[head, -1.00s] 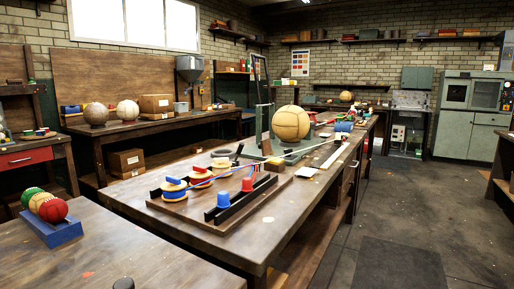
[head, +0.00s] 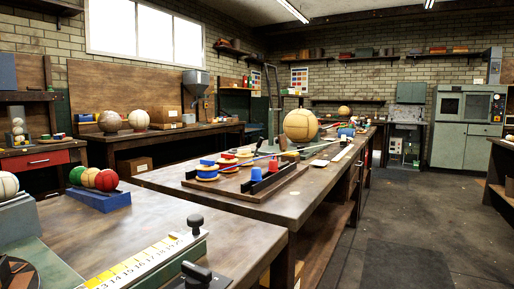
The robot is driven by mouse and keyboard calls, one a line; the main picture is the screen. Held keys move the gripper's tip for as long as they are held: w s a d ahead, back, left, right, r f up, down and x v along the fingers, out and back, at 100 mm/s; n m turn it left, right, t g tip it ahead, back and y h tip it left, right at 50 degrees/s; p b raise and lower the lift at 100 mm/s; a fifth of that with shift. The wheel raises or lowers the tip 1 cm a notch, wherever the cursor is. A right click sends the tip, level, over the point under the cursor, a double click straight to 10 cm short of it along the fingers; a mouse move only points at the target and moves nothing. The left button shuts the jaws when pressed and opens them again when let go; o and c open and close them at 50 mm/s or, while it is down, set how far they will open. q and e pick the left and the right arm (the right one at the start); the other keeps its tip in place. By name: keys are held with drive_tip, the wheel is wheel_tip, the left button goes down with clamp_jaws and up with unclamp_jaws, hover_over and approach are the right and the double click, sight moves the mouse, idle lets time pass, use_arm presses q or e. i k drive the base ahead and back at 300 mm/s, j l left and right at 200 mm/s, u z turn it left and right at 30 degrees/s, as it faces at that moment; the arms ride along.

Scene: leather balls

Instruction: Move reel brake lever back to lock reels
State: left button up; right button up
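A wooden board (head: 238,196) lies on the long middle workbench. On its left part sit flat reels: a blue and yellow reel (head: 207,173) and a red and white reel (head: 227,160), with another close behind. A thin blue and red strand runs over the board from the reels. A black rail (head: 280,179) stands along the right part, with a blue cup (head: 256,174) and a red cup (head: 286,172). The brake lever is too small to make out for certain. Neither of my grippers is in view.
A nearer table (head: 150,230) carries a measuring scale (head: 140,262) with black knobs and a blue stand (head: 100,198) of coloured balls. A large tan ball (head: 300,125) stands farther along the middle bench. Open floor (head: 400,230) lies to the right.

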sight(259, 141)
drive_tip(key=l+u, duration=0.1)
drive_tip(key=u, duration=0.3)
drive_tip(key=l+u, duration=0.1)
drive_tip(key=u, duration=0.75)
drive_tip(key=l+u, duration=0.3)
drive_tip(key=u, duration=0.2)
drive_tip(key=k+l+u, duration=0.15)
drive_tip(key=u, duration=0.3)
drive_tip(key=k+l+u, duration=0.1)
drive_tip(key=l+u, duration=0.2)
drive_tip(key=u, duration=0.2)
drive_tip(key=k+l+u, duration=0.15)
drive_tip(key=u, duration=0.3)
drive_tip(key=k+l+u, duration=0.1)
drive_tip(key=u, duration=0.4)
drive_tip(key=k+l+u, duration=0.15)
drive_tip(key=u, duration=0.25)
drive_tip(key=k+u, duration=0.6)
drive_tip(key=u, duration=0.15)
drive_tip(key=k+l+z, duration=0.1)
drive_tip(key=k, duration=0.35)
drive_tip(key=k+l+z, duration=0.1)
drive_tip(key=k, duration=0.35)
